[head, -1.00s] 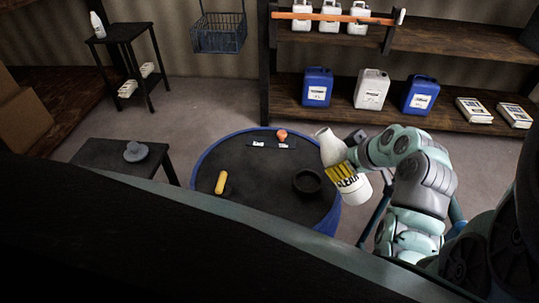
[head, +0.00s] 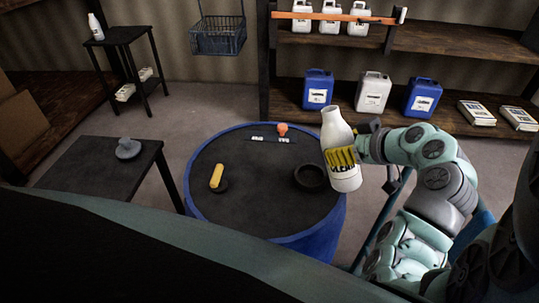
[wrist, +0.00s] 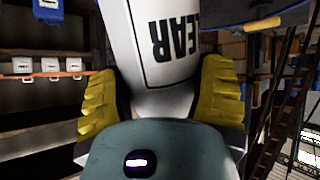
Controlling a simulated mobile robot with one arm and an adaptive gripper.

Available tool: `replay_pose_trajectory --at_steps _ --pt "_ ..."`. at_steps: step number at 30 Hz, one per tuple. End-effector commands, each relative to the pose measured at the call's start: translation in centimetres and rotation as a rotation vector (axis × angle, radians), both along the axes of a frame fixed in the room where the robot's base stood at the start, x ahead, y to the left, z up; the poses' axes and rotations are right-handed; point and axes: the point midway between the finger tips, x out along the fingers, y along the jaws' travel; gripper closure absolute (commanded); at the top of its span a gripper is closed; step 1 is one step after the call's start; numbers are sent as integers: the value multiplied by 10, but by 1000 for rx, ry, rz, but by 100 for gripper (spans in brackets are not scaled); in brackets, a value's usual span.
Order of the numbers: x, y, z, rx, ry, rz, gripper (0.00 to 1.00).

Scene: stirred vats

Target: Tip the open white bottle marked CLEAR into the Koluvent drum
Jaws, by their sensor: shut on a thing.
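A dark round ring (head: 310,178), apparently the drum's opening, lies just left of the bottle's base in the picture. No Koluvent name is readable.
A yellow-handled thing (head: 216,177) and an orange knob (head: 282,129) are on the drum's top. A dark table (head: 95,175) with a grey lidlike piece (head: 128,148) stands left. Shelves with blue jugs (head: 318,88) stand behind. Floor between is clear.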

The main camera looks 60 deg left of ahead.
Motion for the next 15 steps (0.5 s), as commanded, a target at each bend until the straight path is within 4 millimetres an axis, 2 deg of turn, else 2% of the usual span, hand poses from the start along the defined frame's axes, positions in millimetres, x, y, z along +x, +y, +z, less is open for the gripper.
replay_pose_trajectory --at_steps 15 --pt "-2 10 -8 140 46 -3 74"
